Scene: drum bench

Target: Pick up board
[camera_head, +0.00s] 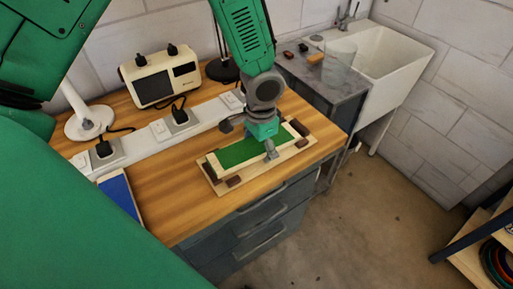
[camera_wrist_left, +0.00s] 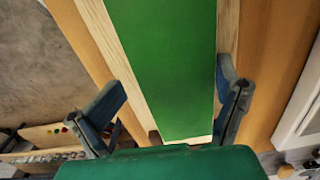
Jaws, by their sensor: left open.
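The green board (camera_head: 235,153) lies flat on a pale wooden base (camera_head: 222,188) with small dark brown blocks around it, on the wooden bench. My left gripper (camera_head: 270,151) is directly over the right part of the board, pointing down, and hides some of it. In the left wrist view the board (camera_wrist_left: 168,60) runs between the two spread fingers of my left gripper (camera_wrist_left: 170,112). The fingers are open, one on each side of the board. I cannot tell whether they touch it. My right gripper is not in view.
A cream instrument box (camera_head: 160,78) and a white socket strip (camera_head: 140,147) stand behind the base. A blue panel (camera_head: 120,198) lies at the left. A white sink (camera_head: 385,62) and grey side counter are at the back right. Bare bench lies left of the base.

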